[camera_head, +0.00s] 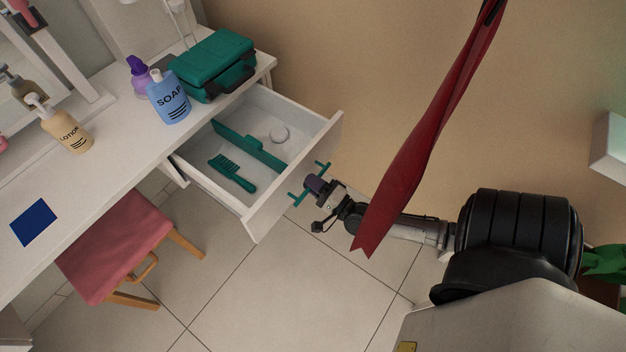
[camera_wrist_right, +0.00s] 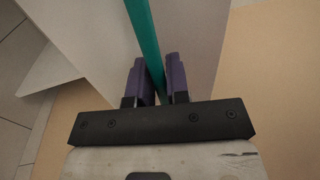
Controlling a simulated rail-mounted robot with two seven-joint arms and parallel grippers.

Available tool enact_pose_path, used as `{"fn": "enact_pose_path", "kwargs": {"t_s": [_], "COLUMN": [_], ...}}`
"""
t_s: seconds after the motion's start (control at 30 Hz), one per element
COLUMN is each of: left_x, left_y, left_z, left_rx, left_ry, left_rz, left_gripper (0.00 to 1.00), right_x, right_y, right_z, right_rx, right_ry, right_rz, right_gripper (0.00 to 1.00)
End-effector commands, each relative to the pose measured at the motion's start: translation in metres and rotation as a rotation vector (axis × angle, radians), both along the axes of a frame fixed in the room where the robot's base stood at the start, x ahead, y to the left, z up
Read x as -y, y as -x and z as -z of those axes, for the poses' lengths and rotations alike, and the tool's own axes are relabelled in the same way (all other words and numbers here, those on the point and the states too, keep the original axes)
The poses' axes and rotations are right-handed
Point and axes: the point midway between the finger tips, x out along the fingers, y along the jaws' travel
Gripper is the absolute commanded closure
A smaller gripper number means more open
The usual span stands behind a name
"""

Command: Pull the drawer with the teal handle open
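The white drawer (camera_head: 290,195) stands pulled well out from the white vanity table. Its teal handle (camera_head: 322,168) is a thin bar on the front panel; it also shows in the right wrist view (camera_wrist_right: 146,38). My right gripper (camera_head: 313,184) is at the middle of the handle. In the right wrist view, its purple fingers (camera_wrist_right: 160,82) sit on both sides of the teal bar, closed up against it. My left gripper is not in view.
On the tabletop are a teal case (camera_head: 212,62), a blue soap bottle (camera_head: 168,98), a purple bottle (camera_head: 139,75) and a lotion bottle (camera_head: 66,130). A pink stool (camera_head: 115,245) stands in front. A long red object (camera_head: 425,140) hangs near my right arm. Tiled floor below is clear.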

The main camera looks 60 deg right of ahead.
Motion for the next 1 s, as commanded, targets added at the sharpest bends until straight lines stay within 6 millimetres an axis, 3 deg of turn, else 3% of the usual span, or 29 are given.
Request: {"fn": "enact_pose_path", "kwargs": {"t_s": [0.2,0.57,1.0], "left_x": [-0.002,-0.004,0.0], "left_y": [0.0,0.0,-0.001], "left_z": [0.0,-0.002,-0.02], "left_rx": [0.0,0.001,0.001], "left_ry": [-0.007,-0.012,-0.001], "left_rz": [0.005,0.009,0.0], "left_gripper": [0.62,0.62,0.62], "right_x": [0.0,-0.001,-0.012], "right_y": [0.0,0.008,0.086], "right_z": [0.0,0.002,0.016], "right_rx": [0.0,-0.003,-0.006], "right_ry": [0.0,0.001,-0.001], "right_rz": [0.0,0.0,-0.001], "right_gripper": [0.63,0.63,0.63]}}
